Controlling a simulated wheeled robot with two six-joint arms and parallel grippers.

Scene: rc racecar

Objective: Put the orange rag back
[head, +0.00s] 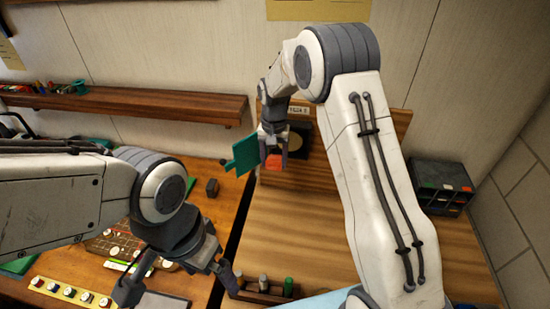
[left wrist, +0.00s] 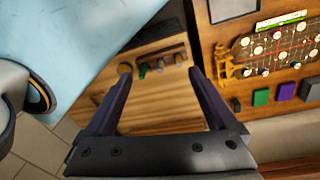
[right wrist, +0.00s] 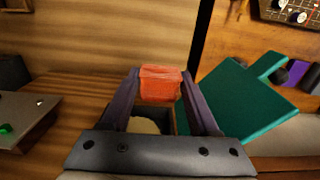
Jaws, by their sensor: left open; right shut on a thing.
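The orange rag (head: 275,161) is a small folded orange block between the fingertips of my right gripper (head: 273,150). It also shows in the right wrist view (right wrist: 160,82), pinched between the two fingers and held above the wooden top. Just beneath it in that view is a dark box with a round cream face (right wrist: 145,125), partly hidden by the gripper. My left gripper (head: 178,284) is open and empty above the left worktable; its spread fingers also show in the left wrist view (left wrist: 162,76).
A teal flat piece (head: 243,155) is close beside my right gripper. A wooden rack with small bottles (head: 262,291) stands at the front. A dark drawer unit (head: 441,186) is at the right. A wooden shelf (head: 150,104) runs along the wall. The wooden top's middle (head: 300,225) is clear.

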